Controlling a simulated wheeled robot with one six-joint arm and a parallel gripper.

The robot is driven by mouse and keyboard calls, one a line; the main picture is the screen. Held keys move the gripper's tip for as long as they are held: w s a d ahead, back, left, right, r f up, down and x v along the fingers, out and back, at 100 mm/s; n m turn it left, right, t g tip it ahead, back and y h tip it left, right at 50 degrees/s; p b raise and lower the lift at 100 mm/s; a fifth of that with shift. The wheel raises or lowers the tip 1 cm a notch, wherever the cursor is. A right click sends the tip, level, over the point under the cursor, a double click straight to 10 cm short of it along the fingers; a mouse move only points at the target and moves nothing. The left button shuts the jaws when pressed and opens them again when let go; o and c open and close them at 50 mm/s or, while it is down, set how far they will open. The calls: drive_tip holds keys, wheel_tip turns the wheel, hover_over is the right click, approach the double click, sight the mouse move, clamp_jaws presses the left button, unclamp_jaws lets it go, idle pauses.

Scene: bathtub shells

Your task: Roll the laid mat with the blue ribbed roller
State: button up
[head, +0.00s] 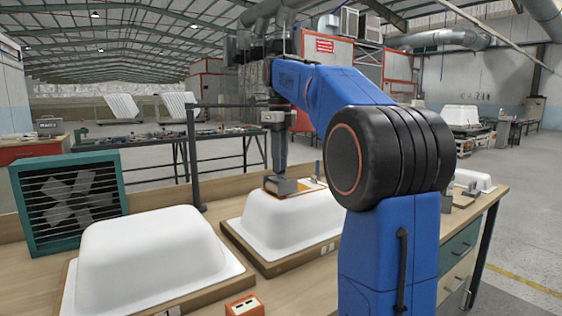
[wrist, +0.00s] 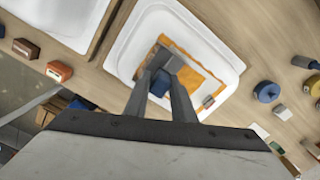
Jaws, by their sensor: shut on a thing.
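My gripper (head: 279,172) points down over the middle white tub shell (head: 256,232). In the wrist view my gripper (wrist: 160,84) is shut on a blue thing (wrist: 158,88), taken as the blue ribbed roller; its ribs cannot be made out. A grey part shows just beyond the fingertips. An orange mat (wrist: 204,82) lies on the flat top of the white shell (wrist: 225,50), partly hidden by the gripper and grey part. The mat shows only as a thin orange patch (head: 309,185) in the head view. I cannot tell whether the roller touches it.
Another white shell (head: 150,245) stands at left, before a green-framed fan (head: 70,203). An orange block (head: 244,306) sits at the bench's front. In the wrist view, a round blue thing (wrist: 266,91) and several small items lie right of the shell. My arm hides part of the bench.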

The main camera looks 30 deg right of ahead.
drive_tip(key=shift+r, duration=3)
